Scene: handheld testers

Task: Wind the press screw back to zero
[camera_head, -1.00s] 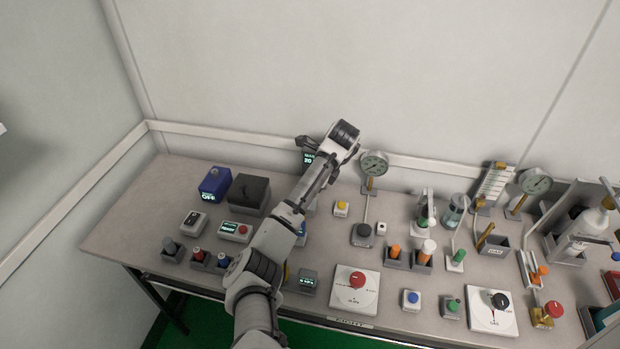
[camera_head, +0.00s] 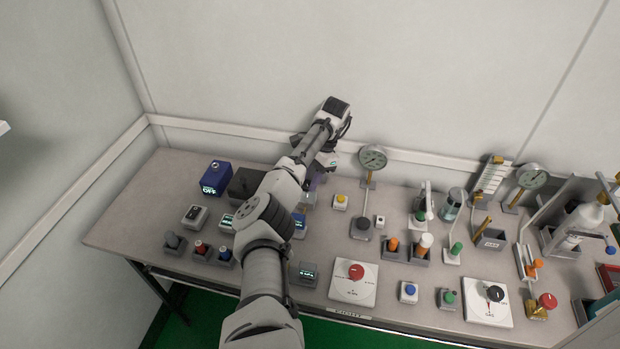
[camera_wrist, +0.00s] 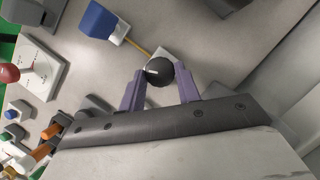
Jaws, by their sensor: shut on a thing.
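In the wrist view my gripper (camera_wrist: 160,70) has its two purple fingers closed on a glossy black ball knob (camera_wrist: 159,72). A pale block (camera_wrist: 151,55) shows just behind the knob, and a thin brass rod runs from there to a blue box (camera_wrist: 98,20). In the head view my gripper (camera_head: 318,178) is at the back of the bench, partly hidden behind my arm. My arm hides the knob there. I cannot make out the press body or read a zero mark.
A black box (camera_head: 245,184) and a blue box (camera_head: 214,179) stand to the left. A red-knob dial plate (camera_head: 353,284) is in front. The right side is crowded.

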